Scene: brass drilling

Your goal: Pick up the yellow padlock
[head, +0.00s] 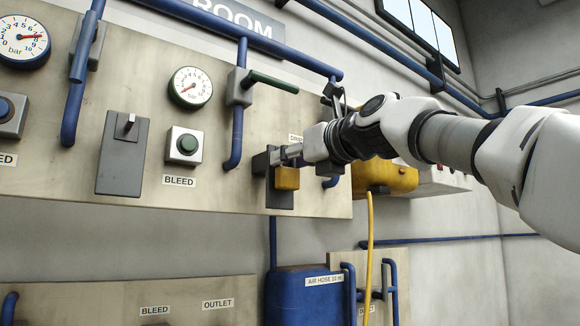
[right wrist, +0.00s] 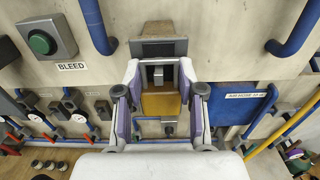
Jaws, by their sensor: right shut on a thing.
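The yellow padlock (head: 287,178) hangs at a dark grey plate (head: 279,199) near the right end of the beige panel. My right gripper (head: 284,154) reaches in from the right and is shut on the padlock. In the right wrist view the two fingers (right wrist: 160,75) stand on either side of the padlock (right wrist: 161,105), with a grey metal piece between them. The padlock is still at the plate; whether its shackle is free of it cannot be told. My left gripper is not in view.
Left of the plate are a green button box (head: 186,145), a grey switch box (head: 122,153) and gauges. A yellow unit (head: 392,178) with a yellow hose sits behind my right arm. A blue tank (head: 300,295) stands below.

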